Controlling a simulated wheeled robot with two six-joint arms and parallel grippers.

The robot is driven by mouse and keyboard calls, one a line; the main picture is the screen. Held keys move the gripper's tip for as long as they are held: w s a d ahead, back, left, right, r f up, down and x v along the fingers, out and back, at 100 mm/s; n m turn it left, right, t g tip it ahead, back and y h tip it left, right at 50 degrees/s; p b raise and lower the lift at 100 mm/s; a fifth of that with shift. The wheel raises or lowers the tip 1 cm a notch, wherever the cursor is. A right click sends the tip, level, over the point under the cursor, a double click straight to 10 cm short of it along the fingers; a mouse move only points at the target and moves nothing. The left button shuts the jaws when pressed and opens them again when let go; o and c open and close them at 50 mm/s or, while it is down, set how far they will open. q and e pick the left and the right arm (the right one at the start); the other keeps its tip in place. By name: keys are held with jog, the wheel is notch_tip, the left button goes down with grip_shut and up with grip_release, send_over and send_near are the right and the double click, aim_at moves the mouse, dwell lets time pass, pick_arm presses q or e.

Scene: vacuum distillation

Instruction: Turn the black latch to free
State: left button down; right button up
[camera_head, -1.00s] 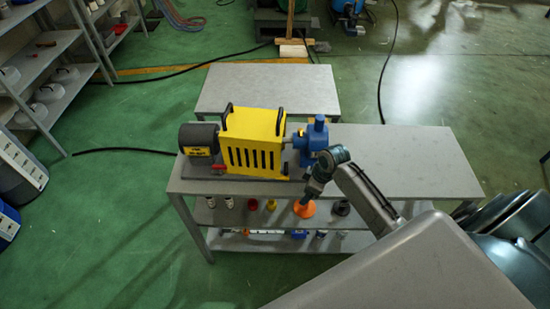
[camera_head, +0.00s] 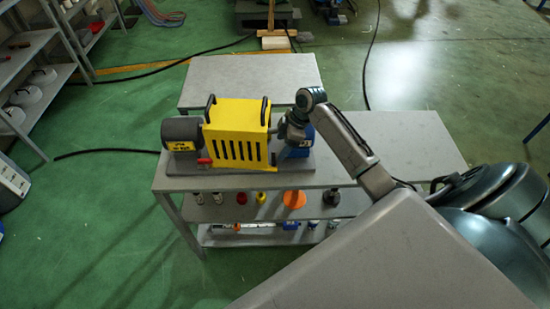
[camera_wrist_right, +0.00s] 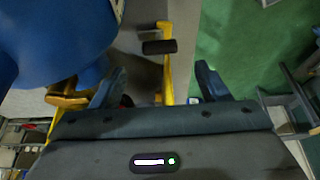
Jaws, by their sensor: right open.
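A yellow slotted box (camera_head: 237,135) joins a dark motor (camera_head: 181,134) on its left and a blue pump body (camera_head: 299,150) on its right, on the table. My right gripper (camera_head: 284,131) is between the box and the blue body, partly covering the blue body. In the right wrist view, the open gripper (camera_wrist_right: 158,88) has its fingers apart and nothing visibly between their tips. A black cylindrical piece, seemingly the latch (camera_wrist_right: 160,47), sits across a yellow bar (camera_wrist_right: 167,72) ahead of the fingers. The latch cannot be made out in the head view. My left gripper is out of view.
The grey table (camera_head: 400,140) is bare to the right of the machine. Several small items, including an orange cone (camera_head: 294,199), stand on the shelf below. A second grey table (camera_head: 245,75) stands behind. The blue body (camera_wrist_right: 55,40) is close on the left in the wrist view.

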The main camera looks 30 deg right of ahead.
aim_at(274, 158)
jog(key=b+x, duration=0.5)
jog(key=x, duration=0.1)
jog(key=shift+w+a+f, duration=0.1)
jog(key=shift+a+f, duration=0.05)
jog(key=shift+f, duration=0.1)
jog(key=shift+c, duration=0.4)
